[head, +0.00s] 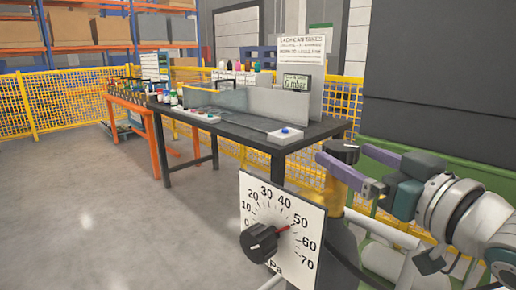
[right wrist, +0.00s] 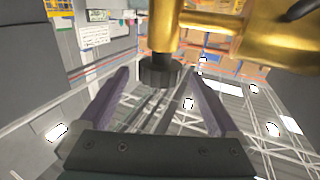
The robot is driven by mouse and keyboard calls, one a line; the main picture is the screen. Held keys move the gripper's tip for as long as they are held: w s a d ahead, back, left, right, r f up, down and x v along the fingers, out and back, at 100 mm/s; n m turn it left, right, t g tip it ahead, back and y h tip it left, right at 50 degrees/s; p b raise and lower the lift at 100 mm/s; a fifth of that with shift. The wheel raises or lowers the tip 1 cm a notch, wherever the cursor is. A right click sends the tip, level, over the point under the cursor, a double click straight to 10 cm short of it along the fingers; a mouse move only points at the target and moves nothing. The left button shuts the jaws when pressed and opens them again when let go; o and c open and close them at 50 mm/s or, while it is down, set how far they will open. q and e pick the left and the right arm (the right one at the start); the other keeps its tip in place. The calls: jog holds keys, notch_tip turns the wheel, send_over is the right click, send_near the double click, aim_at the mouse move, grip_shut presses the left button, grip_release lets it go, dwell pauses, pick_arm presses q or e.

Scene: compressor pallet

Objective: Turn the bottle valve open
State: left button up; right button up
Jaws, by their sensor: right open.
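The bottle valve has a black ribbed handwheel (head: 341,148) on top of a brass body (head: 334,183), right of centre in the head view. My right gripper (head: 347,154) reaches in from the right, its two purple fingers open. In the right wrist view the handwheel (right wrist: 159,72) appears in the gap between the fingertips, with space on both sides, and I see no contact. The brass body (right wrist: 215,30) shows there at the top. A white dial plate (head: 296,222) with a black knob (head: 260,242) stands in front; its red pointer is near 50. My left gripper is not in view.
A dark workbench (head: 240,134) with bottles and a small box with a blue button (head: 285,132) stands behind the valve. A yellow mesh fence (head: 345,98) runs behind it. A dark and green machine (head: 450,80) stands at right. Floor at left is clear.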

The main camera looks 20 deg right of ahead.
aim_at(354, 157)
jog(key=shift+w, duration=1.65)
jog(key=c, duration=1.4)
jog(key=shift+o, duration=0.2)
jog(key=shift+n+y, duration=0.8)
jog(key=shift+y, duration=0.3)
jog(key=o, duration=1.4)
jog(key=shift+c, duration=0.2)
jog(key=shift+s, duration=0.1)
